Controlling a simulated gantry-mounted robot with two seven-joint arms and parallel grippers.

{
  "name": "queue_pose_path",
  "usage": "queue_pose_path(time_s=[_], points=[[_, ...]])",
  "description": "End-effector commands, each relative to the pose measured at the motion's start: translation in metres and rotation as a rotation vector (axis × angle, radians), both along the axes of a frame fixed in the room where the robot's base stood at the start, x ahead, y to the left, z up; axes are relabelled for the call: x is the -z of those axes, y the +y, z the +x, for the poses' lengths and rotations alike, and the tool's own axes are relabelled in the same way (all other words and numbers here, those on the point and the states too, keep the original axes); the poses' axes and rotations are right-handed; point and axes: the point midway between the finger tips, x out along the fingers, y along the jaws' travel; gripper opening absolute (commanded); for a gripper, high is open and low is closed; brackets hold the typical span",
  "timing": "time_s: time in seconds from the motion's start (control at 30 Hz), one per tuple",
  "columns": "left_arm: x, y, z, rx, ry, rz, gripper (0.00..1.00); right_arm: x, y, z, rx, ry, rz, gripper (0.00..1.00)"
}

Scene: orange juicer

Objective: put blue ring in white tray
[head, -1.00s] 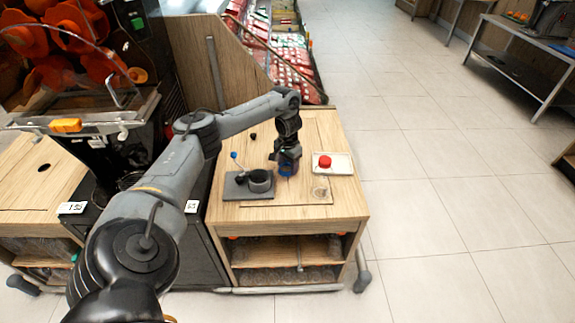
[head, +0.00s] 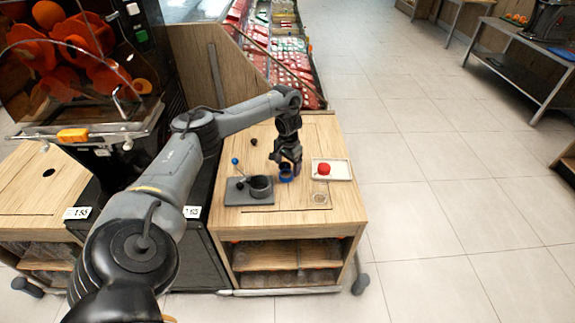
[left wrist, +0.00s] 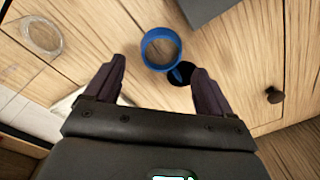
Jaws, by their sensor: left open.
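The blue ring (head: 286,176) is on the wooden counter top, just below my left gripper (head: 287,163) in the head view. In the left wrist view the blue ring (left wrist: 161,47) lies just beyond the open fingertips (left wrist: 157,66), and nothing shows held between them. The white tray (head: 342,174) lies to the right of the gripper and carries a red round object (head: 323,168). The right gripper is not in either view.
A grey base with a dark cup (head: 261,186) and a blue-knobbed lever stands left of the ring. A clear glass (head: 320,193) stands in front of the tray. A small dark knob (head: 253,142) is farther back. The orange juicer (head: 80,60) stands at the left.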

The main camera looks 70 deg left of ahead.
Motion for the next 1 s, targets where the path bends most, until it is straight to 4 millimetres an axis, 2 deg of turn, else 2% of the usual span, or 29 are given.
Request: queue_pose_path(time_s=[0.03, 0.1, 0.4, 0.53, 0.67, 0.7, 1.0], points=[[-0.018, 0.0, 0.0, 0.0, -0.002, 0.001, 0.83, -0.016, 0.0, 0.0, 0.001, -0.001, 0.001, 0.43], [-0.03, -0.001, 0.0, 0.0, -0.001, 0.0, 0.83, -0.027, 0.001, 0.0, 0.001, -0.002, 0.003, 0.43], [-0.071, -0.004, 0.0, -0.001, 0.0, 0.0, 0.83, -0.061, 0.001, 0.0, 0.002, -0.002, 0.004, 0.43], [-0.08, -0.005, 0.0, 0.0, 0.0, 0.0, 0.83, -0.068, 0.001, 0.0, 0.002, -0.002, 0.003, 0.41], [-0.084, -0.005, 0.0, 0.0, 0.0, 0.0, 0.83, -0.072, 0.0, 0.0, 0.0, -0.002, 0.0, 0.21], [-0.085, -0.005, 0.0, 0.0, 0.0, 0.0, 0.83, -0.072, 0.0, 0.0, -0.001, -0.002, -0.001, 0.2], [-0.085, -0.005, 0.0, 0.0, 0.0, 0.0, 0.83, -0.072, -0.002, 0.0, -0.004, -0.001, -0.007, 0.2]])
